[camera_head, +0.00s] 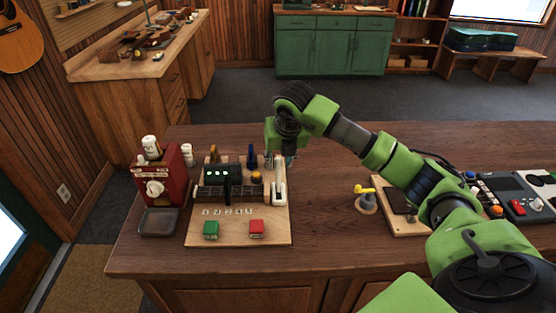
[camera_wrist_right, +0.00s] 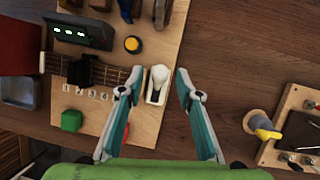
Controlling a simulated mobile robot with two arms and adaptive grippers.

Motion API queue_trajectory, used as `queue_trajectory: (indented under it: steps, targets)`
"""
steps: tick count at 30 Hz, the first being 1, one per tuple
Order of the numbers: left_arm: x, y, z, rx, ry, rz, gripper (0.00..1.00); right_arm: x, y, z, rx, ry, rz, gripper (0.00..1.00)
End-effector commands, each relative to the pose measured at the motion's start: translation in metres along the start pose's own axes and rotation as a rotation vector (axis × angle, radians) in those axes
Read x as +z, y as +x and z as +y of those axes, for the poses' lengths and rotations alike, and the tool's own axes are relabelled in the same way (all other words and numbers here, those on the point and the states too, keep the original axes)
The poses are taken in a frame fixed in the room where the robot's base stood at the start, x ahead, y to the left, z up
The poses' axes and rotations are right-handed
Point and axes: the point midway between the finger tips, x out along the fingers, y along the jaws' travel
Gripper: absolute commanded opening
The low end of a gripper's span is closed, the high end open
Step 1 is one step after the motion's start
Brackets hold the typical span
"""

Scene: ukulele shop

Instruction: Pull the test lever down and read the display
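The white lever (camera_head: 279,182) stands at the right edge of a light wooden board (camera_head: 240,234). In the right wrist view the lever's rounded white end (camera_wrist_right: 160,75) lies between my right gripper's fingertips (camera_wrist_right: 160,72), which are spread apart with gaps at both sides. In the head view my right gripper (camera_head: 289,156) hangs over the lever's far end, its fingers mostly hidden. The display is a dark box (camera_head: 221,174) with small lit green marks; it also shows in the right wrist view (camera_wrist_right: 82,32), too small to read. My left gripper is not in view.
The board also holds a green block (camera_head: 211,229), a red block (camera_head: 257,228), a yellow knob (camera_wrist_right: 133,45) and a dark fretted neck. A red machine (camera_head: 166,178) stands left. A yellow-handled item (camera_head: 366,198) sits right; bare tabletop (camera_head: 325,215) lies between.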

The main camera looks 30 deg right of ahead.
Motion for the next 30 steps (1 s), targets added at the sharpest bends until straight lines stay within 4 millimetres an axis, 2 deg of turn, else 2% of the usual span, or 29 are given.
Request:
queue_trajectory:
  steps: [6,16,17,20,21,30]
  targets:
    - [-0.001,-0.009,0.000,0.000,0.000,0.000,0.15,0.000,0.022,0.000,0.001,0.001,0.002,0.32]
    - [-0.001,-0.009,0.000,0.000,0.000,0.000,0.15,0.000,0.027,0.000,0.001,0.000,0.000,0.32]
    - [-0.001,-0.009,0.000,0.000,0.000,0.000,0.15,0.000,0.027,0.000,0.001,0.000,0.000,0.30]
    - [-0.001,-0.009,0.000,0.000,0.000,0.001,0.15,0.000,0.027,0.000,0.001,0.000,0.000,0.04]
    - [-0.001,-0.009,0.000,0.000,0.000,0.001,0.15,0.000,0.027,0.000,0.001,0.000,0.000,0.00]
    - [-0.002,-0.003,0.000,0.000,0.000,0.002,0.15,0.001,0.029,-0.004,-0.001,-0.001,-0.012,0.00]
